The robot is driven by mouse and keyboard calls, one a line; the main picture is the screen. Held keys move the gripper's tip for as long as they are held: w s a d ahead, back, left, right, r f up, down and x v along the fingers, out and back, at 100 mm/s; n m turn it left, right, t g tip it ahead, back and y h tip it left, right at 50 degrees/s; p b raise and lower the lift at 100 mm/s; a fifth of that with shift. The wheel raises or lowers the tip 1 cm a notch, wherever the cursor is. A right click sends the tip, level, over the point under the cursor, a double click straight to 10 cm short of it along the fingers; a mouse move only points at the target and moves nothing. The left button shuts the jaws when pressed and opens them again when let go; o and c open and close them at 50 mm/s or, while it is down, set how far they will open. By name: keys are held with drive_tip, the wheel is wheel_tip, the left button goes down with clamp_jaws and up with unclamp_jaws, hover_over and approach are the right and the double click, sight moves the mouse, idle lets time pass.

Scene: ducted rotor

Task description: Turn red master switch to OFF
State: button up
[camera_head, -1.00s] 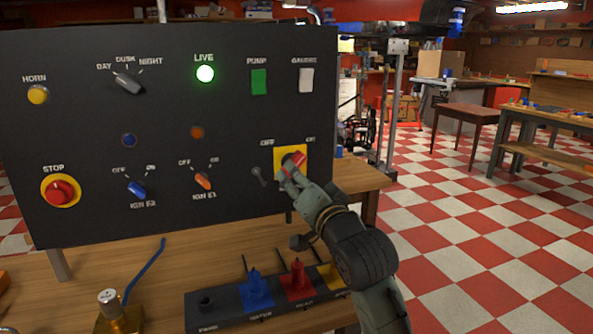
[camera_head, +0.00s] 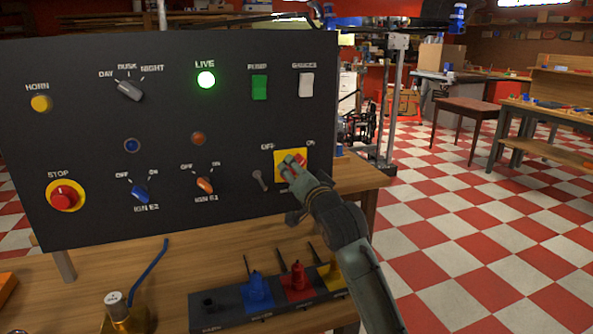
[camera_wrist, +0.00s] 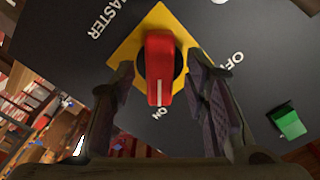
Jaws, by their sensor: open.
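The red master switch (camera_wrist: 160,68) is a red handle on a yellow diamond plate in the wrist view. Its white mark points at the ON label. The OFF label (camera_wrist: 234,62) is to the right. In the head view the switch (camera_head: 300,158) is partly hidden behind my gripper (camera_head: 291,166), at the lower right of the black panel. My gripper's fingers (camera_wrist: 158,82) are open, one on each side of the red handle. Gaps show between the fingers and the handle; I cannot tell whether either touches it.
The black panel (camera_head: 80,120) carries several other controls. The green PUMP switch (camera_head: 260,87) and lit LIVE lamp (camera_head: 206,79) are above. Colored plugs in a dark block (camera_head: 222,308) stand on the bench below.

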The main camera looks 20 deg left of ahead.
drive_tip(key=shift+c, duration=0.3)
clamp_jaws()
idle(0.3)
